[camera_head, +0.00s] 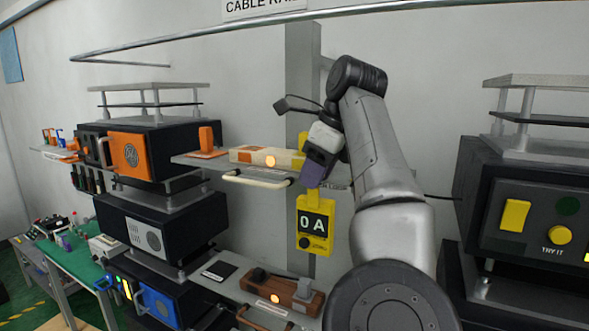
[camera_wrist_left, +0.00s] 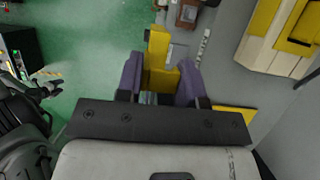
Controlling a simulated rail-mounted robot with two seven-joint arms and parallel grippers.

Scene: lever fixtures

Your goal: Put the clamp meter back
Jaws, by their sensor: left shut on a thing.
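The clamp meter (camera_head: 314,228) is yellow with a dark display reading "0 A". It hangs upright in front of the grey post in the head view. My left gripper (camera_head: 316,172) is at its top, with purple fingers pointing down. In the left wrist view the left gripper (camera_wrist_left: 160,85) has its two purple fingers on either side of the yellow meter (camera_wrist_left: 158,50), shut on it. The fingers hide part of the meter's top. I cannot tell whether the meter touches the post or a hook behind it. My right gripper is not in view.
A shelf with an orange and cream box (camera_head: 262,157) and a white handle (camera_head: 257,179) is just left of the gripper. A lower shelf holds a brown lever fixture (camera_head: 282,290). A dark panel with yellow buttons (camera_head: 560,235) stands at right. A grey post (camera_head: 303,75) is behind.

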